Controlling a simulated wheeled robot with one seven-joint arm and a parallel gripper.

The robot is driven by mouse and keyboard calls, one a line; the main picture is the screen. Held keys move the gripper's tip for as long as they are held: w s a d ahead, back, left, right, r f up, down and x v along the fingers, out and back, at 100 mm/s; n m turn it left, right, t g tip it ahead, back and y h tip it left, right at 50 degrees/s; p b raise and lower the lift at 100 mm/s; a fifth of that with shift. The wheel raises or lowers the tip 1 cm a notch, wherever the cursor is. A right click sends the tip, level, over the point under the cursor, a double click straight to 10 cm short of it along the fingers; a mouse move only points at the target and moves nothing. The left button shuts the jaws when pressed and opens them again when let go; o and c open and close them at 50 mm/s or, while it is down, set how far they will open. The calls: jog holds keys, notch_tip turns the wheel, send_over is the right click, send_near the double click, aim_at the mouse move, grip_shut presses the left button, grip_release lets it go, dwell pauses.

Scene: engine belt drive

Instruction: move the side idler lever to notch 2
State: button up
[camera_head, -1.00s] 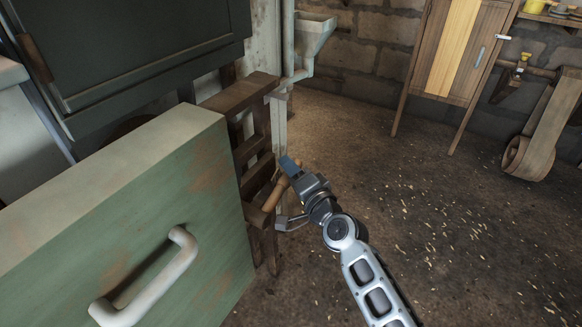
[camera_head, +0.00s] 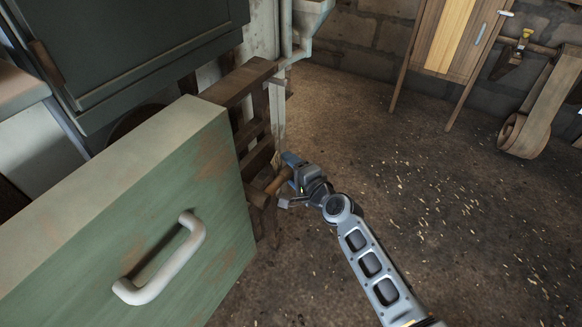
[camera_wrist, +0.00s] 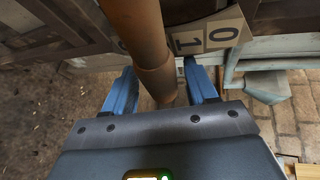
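The side idler lever shows as a wooden handle (camera_head: 278,181) beside the dark wooden frame, and it fills the upper middle of the wrist view (camera_wrist: 142,45). A pale number plate (camera_wrist: 207,36) behind it shows 0 and 1. The handle covers part of the plate to the left, so the lever's notch cannot be read. My gripper (camera_wrist: 163,92) has its two blue fingers spread, one on each side of the handle's end. Narrow gaps show beside the handle. In the head view my gripper (camera_head: 287,170) is at the handle, its fingers partly hidden.
A green cabinet (camera_head: 150,200) with a white pull handle (camera_head: 165,262) stands close on the left. The dark wooden frame (camera_head: 250,130) is just behind my gripper. A wooden cupboard (camera_head: 455,50) stands at the back. The floor to the right (camera_head: 420,210) is open.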

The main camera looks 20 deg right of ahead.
jog(key=v, duration=0.8)
jog(key=shift+p, duration=0.45)
jog(key=shift+w, duration=0.1)
